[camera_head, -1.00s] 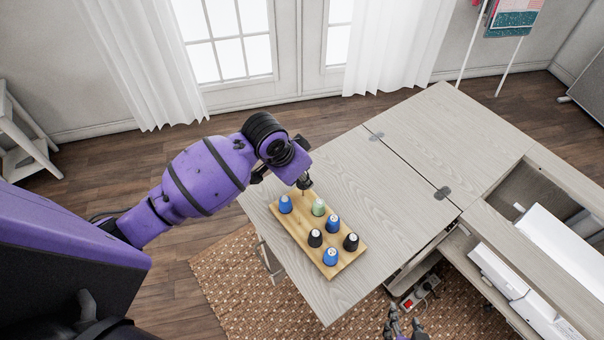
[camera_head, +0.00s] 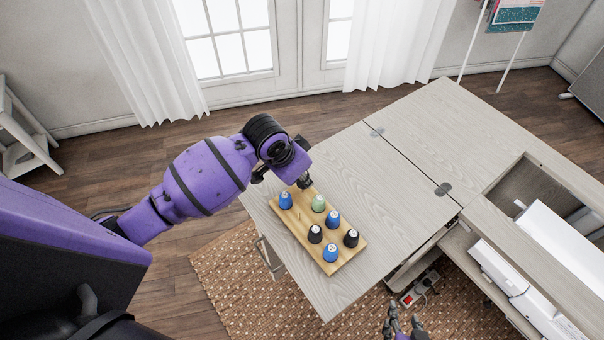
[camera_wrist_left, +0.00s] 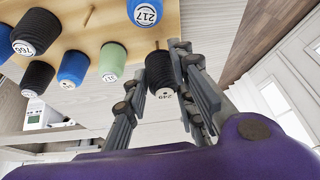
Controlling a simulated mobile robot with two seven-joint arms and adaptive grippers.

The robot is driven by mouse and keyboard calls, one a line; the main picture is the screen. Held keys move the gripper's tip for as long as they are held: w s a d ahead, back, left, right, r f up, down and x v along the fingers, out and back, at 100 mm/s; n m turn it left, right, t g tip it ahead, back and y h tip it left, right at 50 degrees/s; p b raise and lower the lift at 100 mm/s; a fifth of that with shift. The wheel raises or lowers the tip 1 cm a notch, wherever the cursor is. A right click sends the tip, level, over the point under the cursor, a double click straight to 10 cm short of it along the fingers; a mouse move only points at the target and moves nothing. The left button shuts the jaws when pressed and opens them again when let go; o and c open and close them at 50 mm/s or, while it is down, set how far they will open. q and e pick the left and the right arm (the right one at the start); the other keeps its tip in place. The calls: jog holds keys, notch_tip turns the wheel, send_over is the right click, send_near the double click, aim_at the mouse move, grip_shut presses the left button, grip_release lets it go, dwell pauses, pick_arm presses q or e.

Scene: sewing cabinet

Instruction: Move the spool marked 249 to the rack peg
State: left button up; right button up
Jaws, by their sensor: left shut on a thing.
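The spool marked 249 (camera_wrist_left: 158,73) is black and sits between the fingers of my left gripper (camera_wrist_left: 177,80) in the left wrist view. It appears clear of the rack. An empty peg (camera_head: 299,214) stands on the rack; a peg also shows in the left wrist view (camera_wrist_left: 88,15). My right gripper (camera_head: 402,325) is at the bottom edge, its fingers apart and empty.
The rack holds a green spool (camera_head: 318,203), a blue spool (camera_head: 285,200) marked 217, and several other blue and black spools. It stands on a pale wooden cabinet top (camera_head: 385,185), bare to the right. An open compartment lies further right.

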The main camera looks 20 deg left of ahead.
pick_arm(q)
jog(key=shift+f, duration=1.05)
jog(key=o, duration=1)
jog(key=v, duration=1.2)
jog(key=shift+w, duration=0.1)
